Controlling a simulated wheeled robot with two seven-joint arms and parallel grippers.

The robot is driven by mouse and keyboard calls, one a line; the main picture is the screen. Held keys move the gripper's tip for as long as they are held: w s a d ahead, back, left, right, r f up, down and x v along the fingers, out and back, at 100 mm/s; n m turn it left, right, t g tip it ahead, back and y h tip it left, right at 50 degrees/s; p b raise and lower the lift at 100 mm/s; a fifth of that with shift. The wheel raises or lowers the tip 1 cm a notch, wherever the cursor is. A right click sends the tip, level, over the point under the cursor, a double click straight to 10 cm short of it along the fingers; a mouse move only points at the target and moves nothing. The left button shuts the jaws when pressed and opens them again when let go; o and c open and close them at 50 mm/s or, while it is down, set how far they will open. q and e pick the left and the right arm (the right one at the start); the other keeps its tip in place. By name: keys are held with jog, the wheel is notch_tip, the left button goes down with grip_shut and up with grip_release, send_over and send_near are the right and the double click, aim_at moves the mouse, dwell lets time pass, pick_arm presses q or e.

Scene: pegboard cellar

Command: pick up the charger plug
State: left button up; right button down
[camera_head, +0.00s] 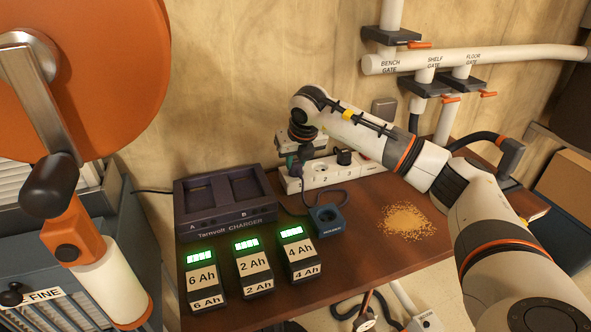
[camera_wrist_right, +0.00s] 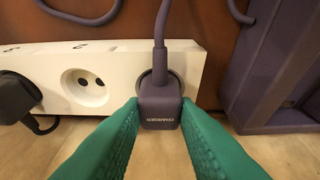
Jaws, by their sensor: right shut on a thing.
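The charger plug (camera_wrist_right: 160,108) is a dark purple block marked CHARGER, with a cord running from it. It sits at the end socket of the white power strip (camera_wrist_right: 122,54); I cannot tell whether it is fully seated. My right gripper (camera_head: 296,160) reaches down over the strip's left end in the head view. In the right wrist view its green fingers press on both sides of the plug. In the head view the plug is mostly hidden by the gripper. My left gripper is not in view.
A black plug (camera_head: 344,156) sits farther along the strip, with an empty socket (camera_head: 321,168) between. Several lit battery packs (camera_head: 249,270), a blue-grey box (camera_head: 327,220) and sawdust (camera_head: 406,221) are on the brown bench (camera_head: 360,250).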

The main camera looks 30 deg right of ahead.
aim_at(296, 164)
notch_tip(296, 164, up, 10)
jog(key=shift+b, duration=0.35)
dwell(0.4)
